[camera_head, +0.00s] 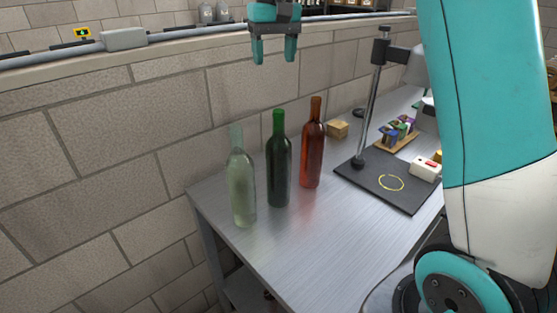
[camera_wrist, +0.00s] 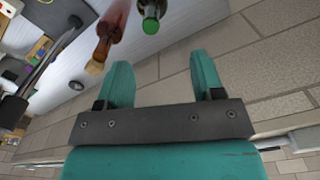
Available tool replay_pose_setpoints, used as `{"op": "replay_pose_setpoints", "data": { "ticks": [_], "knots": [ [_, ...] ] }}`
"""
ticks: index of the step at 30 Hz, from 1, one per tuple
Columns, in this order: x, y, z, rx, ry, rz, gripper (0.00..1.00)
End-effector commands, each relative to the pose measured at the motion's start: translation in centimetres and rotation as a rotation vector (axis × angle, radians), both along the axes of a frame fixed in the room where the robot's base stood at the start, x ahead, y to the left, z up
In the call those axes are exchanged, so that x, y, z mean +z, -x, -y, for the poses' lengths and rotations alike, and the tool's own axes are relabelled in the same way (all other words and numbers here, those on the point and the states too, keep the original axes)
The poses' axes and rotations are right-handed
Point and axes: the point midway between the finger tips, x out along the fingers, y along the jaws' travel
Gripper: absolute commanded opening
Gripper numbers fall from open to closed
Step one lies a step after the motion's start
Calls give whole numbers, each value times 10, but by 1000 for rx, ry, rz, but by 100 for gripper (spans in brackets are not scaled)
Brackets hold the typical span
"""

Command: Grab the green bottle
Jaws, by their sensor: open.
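The green bottle (camera_head: 278,165) stands upright on the metal table between a clear bottle (camera_head: 242,185) on its left and a brown bottle (camera_head: 312,148) on its right. In the wrist view the green bottle (camera_wrist: 151,16) shows by its cap at the top, beyond the fingertips, with the brown bottle (camera_wrist: 108,32) to its left. My gripper (camera_head: 275,60) is open and empty, raised above the bottles in the head view. In the wrist view my gripper (camera_wrist: 162,72) has both fingers spread with nothing between them.
The metal table (camera_head: 290,255) has free room in front of the bottles. A black stand (camera_head: 375,185) with a pole is to the right. Small coloured packets (camera_head: 397,132), a white box (camera_head: 425,170) and a wooden block (camera_head: 338,129) also sit there. A block wall (camera_head: 120,150) runs behind.

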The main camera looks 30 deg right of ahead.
Motion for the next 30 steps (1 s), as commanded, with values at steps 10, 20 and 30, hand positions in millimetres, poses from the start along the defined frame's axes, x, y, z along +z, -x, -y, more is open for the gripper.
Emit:
{"op": "replay_pose_setpoints", "data": {
  "ticks": [10, 20, 30],
  "knots": [
    [-11, -19, 27, -112, 7, -22, 61],
    [-82, -19, 26, -109, 6, -19, 61],
    [-114, -20, 26, -108, 7, -19, 61]
  ]
}}
